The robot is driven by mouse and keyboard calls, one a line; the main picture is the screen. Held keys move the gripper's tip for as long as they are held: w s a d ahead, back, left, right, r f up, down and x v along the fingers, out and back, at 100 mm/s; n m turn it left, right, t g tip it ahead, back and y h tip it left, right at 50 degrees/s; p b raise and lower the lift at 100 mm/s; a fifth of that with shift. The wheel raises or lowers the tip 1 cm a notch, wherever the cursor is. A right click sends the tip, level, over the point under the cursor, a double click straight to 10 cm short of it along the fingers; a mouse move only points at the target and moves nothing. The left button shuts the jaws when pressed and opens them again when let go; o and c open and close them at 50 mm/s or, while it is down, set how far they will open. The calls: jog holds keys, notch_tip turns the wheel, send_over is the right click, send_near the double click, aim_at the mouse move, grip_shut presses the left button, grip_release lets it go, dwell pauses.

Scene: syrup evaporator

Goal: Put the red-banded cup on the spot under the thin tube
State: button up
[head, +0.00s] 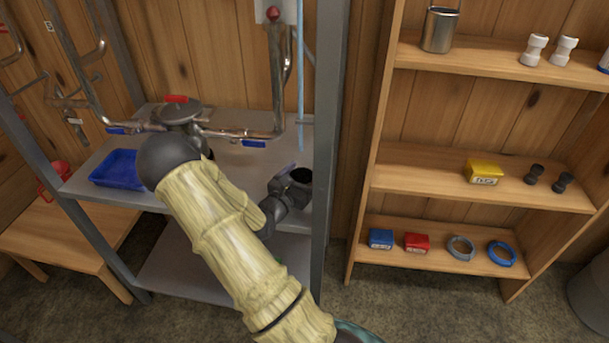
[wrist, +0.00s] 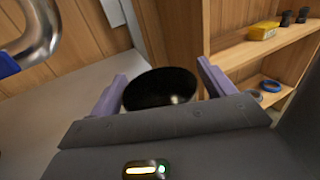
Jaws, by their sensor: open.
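My gripper (wrist: 162,76) is open, with one purple finger on each side of a dark, round, glossy shape (wrist: 160,90). It looks like the mouth of a cup, but no red band shows, so I cannot tell that it is the red-banded cup. In the head view my gripper (head: 285,182) is low over the right end of the grey metal shelf (head: 240,175), beside the same dark opening. The thin tube (head: 301,60), pale blue, hangs upright behind it, at the shelf's back right. I cannot make out a marked spot below the tube.
A grey upright post (head: 325,130) closes the shelf's right side. A wooden rack (head: 425,168) holds boxes, rings and a metal pail (head: 440,30).

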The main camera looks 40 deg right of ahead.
jog(key=shift+s+a, duration=0.1)
jog(key=shift+a, duration=0.2)
jog(key=b+v, duration=0.1)
jog(key=v, duration=1)
jog(key=shift+s+a+r, duration=0.1)
jog(key=shift+a+r, duration=0.05)
jog(key=shift+c, duration=0.2)
dwell(0.9)
